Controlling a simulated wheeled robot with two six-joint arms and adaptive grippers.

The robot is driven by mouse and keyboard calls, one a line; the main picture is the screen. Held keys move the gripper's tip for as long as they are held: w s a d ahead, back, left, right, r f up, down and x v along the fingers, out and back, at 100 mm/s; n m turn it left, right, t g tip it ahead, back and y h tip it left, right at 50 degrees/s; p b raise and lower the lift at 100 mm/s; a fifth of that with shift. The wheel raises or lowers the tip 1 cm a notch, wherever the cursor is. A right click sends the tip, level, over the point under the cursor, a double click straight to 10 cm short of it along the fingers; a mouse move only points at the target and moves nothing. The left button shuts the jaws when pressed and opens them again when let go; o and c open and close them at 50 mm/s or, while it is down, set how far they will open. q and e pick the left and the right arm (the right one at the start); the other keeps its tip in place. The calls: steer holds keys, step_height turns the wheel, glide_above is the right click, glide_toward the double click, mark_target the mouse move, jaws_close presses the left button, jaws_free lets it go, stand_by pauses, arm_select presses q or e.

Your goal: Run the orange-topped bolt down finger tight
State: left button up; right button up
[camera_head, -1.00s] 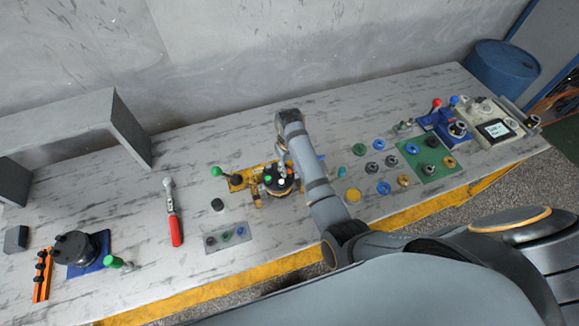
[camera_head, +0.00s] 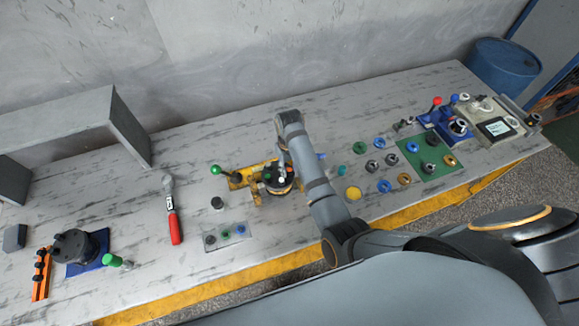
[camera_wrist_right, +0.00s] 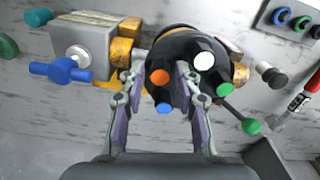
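The round black motor (camera_wrist_right: 188,52) has bolts with coloured tops on its face. The orange-topped bolt (camera_wrist_right: 160,77) is at its left in the right wrist view, with a white-topped bolt (camera_wrist_right: 204,61), a green-topped bolt (camera_wrist_right: 223,84) and a blue-topped bolt (camera_wrist_right: 164,107) around it. My right gripper (camera_wrist_right: 155,76) is open, one finger on each side of the orange top, with visible gaps. Whether its tips touch the bolt's sides lower down is hidden. In the head view the right gripper (camera_head: 283,160) is over the motor (camera_head: 277,180). My left gripper is not in view.
The motor sits in a yellow fixture (camera_head: 238,181) with a green-knobbed lever (camera_head: 216,169). A blue handle (camera_wrist_right: 62,70) is left in the wrist view. A red-handled wrench (camera_head: 174,226) and a parts tray (camera_head: 226,247) lie left of the motor. Several rings lie to the right.

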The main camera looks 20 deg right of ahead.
steer(key=shift+f, duration=0.35)
steer(key=shift+r+p, duration=0.25)
steer(key=shift+p, duration=0.05)
stand_by(0.3)
steer(key=c, duration=0.6)
steer(key=m, duration=0.4)
steer(key=shift+m, duration=0.3)
steer(key=shift+c, duration=0.2)
steer(key=o, duration=0.6)
steer(key=shift+o, duration=0.2)
